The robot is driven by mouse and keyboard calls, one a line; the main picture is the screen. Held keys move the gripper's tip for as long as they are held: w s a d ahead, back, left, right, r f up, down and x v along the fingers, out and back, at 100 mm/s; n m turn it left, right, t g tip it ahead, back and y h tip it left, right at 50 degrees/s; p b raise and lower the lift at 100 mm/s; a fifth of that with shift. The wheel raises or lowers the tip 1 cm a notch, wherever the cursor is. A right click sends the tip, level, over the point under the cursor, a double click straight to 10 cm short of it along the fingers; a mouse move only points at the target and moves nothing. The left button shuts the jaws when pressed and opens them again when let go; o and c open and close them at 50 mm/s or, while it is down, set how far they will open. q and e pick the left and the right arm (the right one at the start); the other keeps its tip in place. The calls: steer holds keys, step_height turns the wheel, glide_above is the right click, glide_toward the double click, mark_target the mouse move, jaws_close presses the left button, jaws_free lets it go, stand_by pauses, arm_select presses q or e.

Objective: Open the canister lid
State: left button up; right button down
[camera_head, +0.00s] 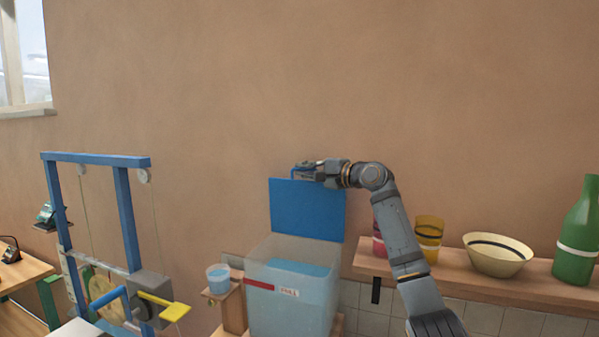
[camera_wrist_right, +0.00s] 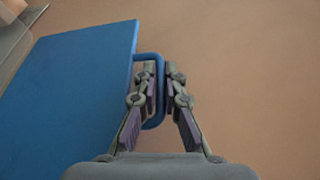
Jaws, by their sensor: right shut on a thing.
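The canister (camera_head: 290,300) is a large translucent box with a red stripe, a white label and blue contents inside. Its blue lid (camera_head: 308,209) stands raised upright at the back of the canister, so the top is open. In the right wrist view the lid (camera_wrist_right: 75,90) fills the left side, with a blue loop handle (camera_wrist_right: 152,122) at its edge. My right gripper (camera_head: 303,171) is at the lid's top edge. In the wrist view its fingers (camera_wrist_right: 161,85) are shut on the handle, one on each side of a bar. My left gripper is not in view.
A small cup (camera_head: 218,279) stands on a wooden stand left of the canister. A blue frame (camera_head: 125,220) with pulleys stands further left. A wooden shelf (camera_head: 455,274) at right holds cups, a bowl (camera_head: 497,256) and a green bottle (camera_head: 577,235). The wall above is bare.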

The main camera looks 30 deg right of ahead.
steer(key=shift+a, duration=0.1)
steer(key=c, duration=1.4)
jaws_free()
steer(key=shift+w+a, duration=0.1)
steer(key=shift+a, duration=0.05)
steer(key=shift+c, duration=0.2)
steer(key=shift+s+d, duration=0.2)
steer(key=shift+s, duration=0.05)
steer(key=v, duration=0.7)
steer(key=shift+a, duration=0.1)
